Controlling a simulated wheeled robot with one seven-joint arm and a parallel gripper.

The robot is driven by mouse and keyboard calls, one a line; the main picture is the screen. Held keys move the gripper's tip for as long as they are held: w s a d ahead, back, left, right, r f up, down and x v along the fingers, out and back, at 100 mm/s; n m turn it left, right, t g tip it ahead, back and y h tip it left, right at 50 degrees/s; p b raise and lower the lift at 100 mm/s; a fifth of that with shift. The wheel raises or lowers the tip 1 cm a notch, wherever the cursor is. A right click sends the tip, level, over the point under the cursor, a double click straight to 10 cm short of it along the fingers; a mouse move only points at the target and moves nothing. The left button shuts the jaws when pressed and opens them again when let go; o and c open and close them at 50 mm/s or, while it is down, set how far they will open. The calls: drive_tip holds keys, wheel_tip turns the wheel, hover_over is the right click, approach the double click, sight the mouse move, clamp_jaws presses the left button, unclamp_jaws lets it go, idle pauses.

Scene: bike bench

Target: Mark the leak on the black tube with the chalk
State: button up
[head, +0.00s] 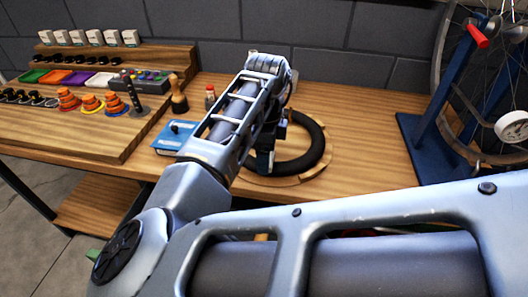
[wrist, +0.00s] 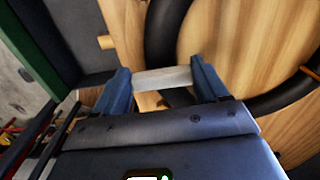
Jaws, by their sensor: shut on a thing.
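The black tube (head: 318,150) lies in a ring on a round wooden board (head: 312,174) on the bench. In the wrist view the tube (wrist: 165,30) curves past beyond my fingers. My gripper (wrist: 162,82) is shut on the chalk (wrist: 160,78), a pale stick held crosswise between the two blue fingertips. In the head view my gripper (head: 264,160) is over the left part of the ring, and my arm hides the chalk and part of the tube. I cannot tell whether the chalk touches the tube. No leak can be made out on the tube.
A blue box (head: 174,137) is left of the board. A small red-capped bottle (head: 210,98) and a wooden-handled tool (head: 178,97) stand behind it. A tiered rack (head: 110,60) with several small goods is at left. A blue wheel stand (head: 440,120) is at right.

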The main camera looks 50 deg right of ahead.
drive_tip(key=shift+f, duration=0.35)
drive_tip(key=shift+s+d+r, duration=0.1)
drive_tip(key=shift+s, duration=0.05)
drive_tip(key=shift+s+d, duration=0.25)
drive_tip(key=shift+s, duration=0.1)
drive_tip(key=shift+w, duration=0.1)
idle(0.5)
drive_tip(key=shift+w+a, duration=0.7)
drive_tip(key=shift+w, duration=0.2)
drive_tip(key=shift+s, duration=0.1)
drive_tip(key=shift+s+d+p, duration=0.3)
drive_tip(key=shift+s+d, duration=0.4)
drive_tip(key=shift+s, duration=0.2)
drive_tip(key=shift+w+a, duration=0.1)
drive_tip(key=shift+w+a+b, duration=0.3)
drive_tip(key=shift+w+a, duration=0.35)
drive_tip(key=shift+w, duration=0.25)
